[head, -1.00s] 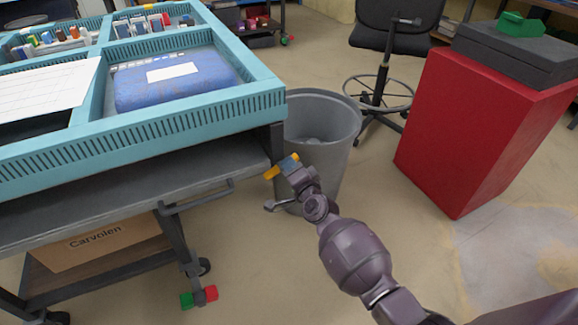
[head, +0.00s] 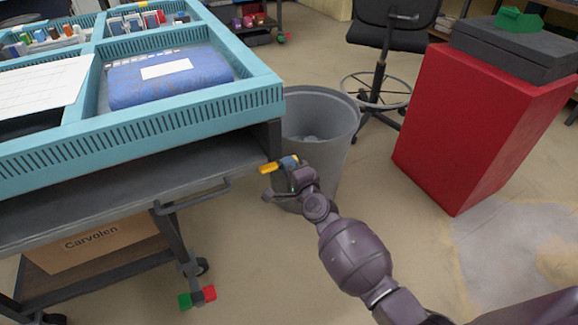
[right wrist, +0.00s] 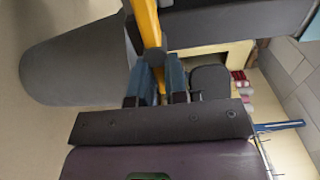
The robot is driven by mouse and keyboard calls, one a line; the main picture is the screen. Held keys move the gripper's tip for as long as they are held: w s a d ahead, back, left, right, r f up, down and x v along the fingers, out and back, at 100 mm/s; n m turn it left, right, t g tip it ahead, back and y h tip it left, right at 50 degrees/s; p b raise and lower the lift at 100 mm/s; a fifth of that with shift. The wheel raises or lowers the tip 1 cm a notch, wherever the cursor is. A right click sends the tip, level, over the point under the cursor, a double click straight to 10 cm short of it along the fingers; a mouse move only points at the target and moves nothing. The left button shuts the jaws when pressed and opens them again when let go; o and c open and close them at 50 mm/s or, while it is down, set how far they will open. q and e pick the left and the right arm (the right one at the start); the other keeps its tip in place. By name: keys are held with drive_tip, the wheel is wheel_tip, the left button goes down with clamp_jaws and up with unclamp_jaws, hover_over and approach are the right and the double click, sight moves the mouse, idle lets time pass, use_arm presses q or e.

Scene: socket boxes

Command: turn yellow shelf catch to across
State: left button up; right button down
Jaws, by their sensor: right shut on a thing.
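The yellow shelf catch (head: 268,168) is at the right front corner of the grey shelf under the blue-rimmed cart top. In the head view it lies nearly sideways, its right end a little higher. My right gripper (head: 287,163) is shut on it, with blue fingertips around its middle part. In the right wrist view the catch (right wrist: 147,25) is a yellow bar running from the top edge down between the two blue fingers (right wrist: 155,82). My left gripper is not in view.
A grey bin (head: 325,125) stands right behind my right gripper. A red cabinet (head: 465,130) is to the right, and a black chair (head: 390,35) is behind. The cart has a shelf handle (head: 195,197) and a lower box (head: 95,245).

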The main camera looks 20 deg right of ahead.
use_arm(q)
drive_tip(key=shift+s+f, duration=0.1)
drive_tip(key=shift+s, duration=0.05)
use_arm(e)
drive_tip(key=c, duration=1.1)
unclamp_jaws()
drive_tip(key=shift+c, duration=0.2)
use_arm(q)
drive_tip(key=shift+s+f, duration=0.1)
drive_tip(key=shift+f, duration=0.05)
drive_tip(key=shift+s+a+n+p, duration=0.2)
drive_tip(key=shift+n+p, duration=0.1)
drive_tip(key=shift+p, duration=0.55)
use_arm(e)
drive_tip(key=s, duration=1.1)
drive_tip(key=shift+d, duration=0.2)
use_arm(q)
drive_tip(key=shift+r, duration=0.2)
